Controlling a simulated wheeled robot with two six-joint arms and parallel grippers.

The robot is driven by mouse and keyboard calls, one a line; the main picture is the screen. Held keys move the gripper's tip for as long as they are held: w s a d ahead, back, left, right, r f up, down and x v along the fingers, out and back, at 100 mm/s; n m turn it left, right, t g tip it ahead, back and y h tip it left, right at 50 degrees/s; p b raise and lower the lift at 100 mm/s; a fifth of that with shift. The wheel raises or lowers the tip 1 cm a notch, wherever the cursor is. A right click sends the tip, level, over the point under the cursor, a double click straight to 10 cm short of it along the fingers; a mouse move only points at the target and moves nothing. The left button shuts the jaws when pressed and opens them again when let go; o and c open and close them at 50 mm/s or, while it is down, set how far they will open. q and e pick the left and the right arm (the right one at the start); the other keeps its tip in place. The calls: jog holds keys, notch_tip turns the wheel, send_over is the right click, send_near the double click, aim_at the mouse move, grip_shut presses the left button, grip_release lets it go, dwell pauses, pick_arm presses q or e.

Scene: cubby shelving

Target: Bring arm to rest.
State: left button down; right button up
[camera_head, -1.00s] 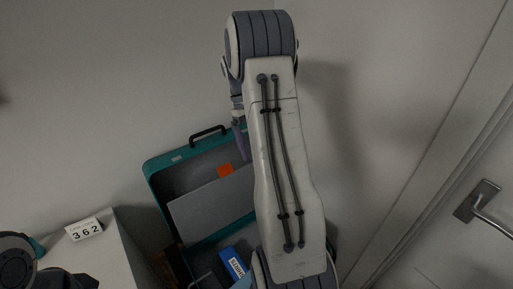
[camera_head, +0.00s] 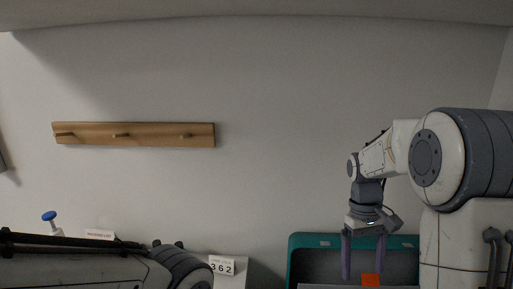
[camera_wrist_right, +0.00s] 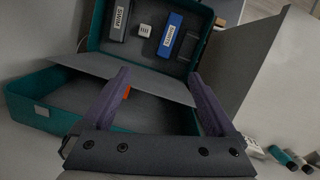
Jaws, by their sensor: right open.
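My right arm (camera_head: 462,160) is raised and bent at the right of the head view. Its right gripper (camera_head: 363,274) hangs with two purple fingers pointing down, apart and with nothing between them, in front of an open teal case (camera_head: 299,243). In the right wrist view the right gripper (camera_wrist_right: 158,78) is also open and empty, above the teal case (camera_wrist_right: 25,118) with its grey panels. My left arm (camera_head: 90,270) lies low across the bottom left of the head view. Its gripper is out of view.
A wooden peg rail (camera_head: 150,134) hangs on the wall. A 362 sign (camera_head: 222,267) stands at bottom middle. A blue labelled box (camera_wrist_right: 181,34) and a dark labelled box (camera_wrist_right: 124,18) sit in the case. Small bottles (camera_wrist_right: 289,158) are at right. The wall's middle is clear.

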jog(key=s+a+r+n+t, duration=0.15)
jog(key=s+a, duration=0.25)
jog(key=a, duration=0.4)
jog(key=s+a+n+t, duration=0.15)
jog(key=s+a, duration=0.25)
jog(key=a, duration=0.5)
jog(key=s+a+f+n, duration=0.1)
jog(key=s+a, duration=0.1)
jog(key=s, duration=0.3)
jog(key=s+a+n+y, duration=0.1)
jog(key=s+a+n, duration=0.1)
jog(key=s, duration=0.4)
jog(key=shift+s+a+f, duration=0.3)
jog(key=shift+a+f, duration=0.1)
jog(key=shift+a, duration=0.35)
